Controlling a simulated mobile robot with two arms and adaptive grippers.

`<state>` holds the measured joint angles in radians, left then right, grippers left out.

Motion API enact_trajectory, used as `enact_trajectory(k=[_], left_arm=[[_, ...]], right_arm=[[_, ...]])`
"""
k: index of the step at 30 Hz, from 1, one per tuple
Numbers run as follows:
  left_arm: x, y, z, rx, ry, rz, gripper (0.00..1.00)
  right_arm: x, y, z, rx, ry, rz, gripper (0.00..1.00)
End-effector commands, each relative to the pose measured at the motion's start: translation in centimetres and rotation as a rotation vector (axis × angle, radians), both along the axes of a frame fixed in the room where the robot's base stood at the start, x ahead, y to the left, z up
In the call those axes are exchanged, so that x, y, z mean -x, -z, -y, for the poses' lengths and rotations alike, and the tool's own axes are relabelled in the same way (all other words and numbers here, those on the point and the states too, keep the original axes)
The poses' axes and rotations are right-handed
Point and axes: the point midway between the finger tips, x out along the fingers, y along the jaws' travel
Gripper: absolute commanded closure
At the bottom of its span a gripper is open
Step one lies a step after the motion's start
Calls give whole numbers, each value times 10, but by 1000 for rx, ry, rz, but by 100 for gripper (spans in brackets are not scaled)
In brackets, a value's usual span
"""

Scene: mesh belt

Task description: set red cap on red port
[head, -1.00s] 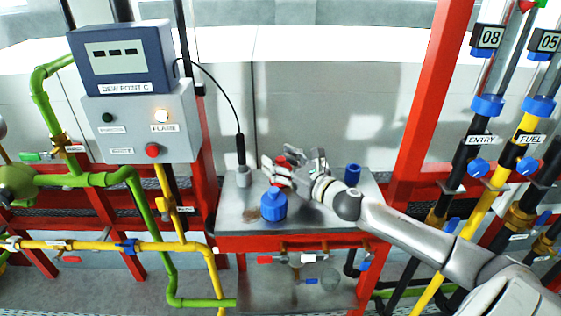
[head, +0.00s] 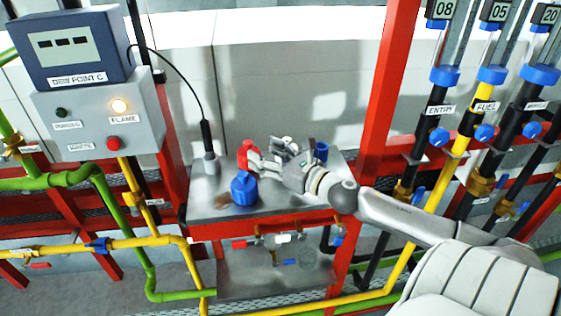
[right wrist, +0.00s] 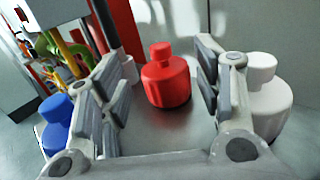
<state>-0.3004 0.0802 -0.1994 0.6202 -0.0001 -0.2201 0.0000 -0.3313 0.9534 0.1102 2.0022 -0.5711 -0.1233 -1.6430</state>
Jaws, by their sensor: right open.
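A red bottle-shaped piece (right wrist: 166,84) with a narrower knob on top stands upright on the metal table. It also shows in the head view (head: 244,152), partly behind my gripper. I cannot tell whether the knob is a separate red cap, and I see no other clear red port. My right gripper (head: 270,155) is low over the table, to the right of the red piece. In the right wrist view its fingers (right wrist: 155,75) are spread wide, with the red piece beyond and between them, apparently untouched. My left gripper is not in view.
A similar blue piece (head: 243,189) stands at the table's front left, and a white one (right wrist: 268,98) shows beside my right finger. A small blue cylinder (head: 321,151) is at the back right. A grey socket with a cabled probe (head: 210,162) stands at the left. Red uprights (head: 388,85) flank the table (head: 215,213).

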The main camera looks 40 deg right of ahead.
Motion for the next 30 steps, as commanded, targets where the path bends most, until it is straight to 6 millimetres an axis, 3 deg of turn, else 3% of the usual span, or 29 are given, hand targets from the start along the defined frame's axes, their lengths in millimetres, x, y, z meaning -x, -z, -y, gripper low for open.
enact_trajectory(k=[15,30], left_arm=[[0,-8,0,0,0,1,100],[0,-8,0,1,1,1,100]], right_arm=[[40,3,6,-3,0,-7,40],[43,2,7,-1,0,-4,40]])
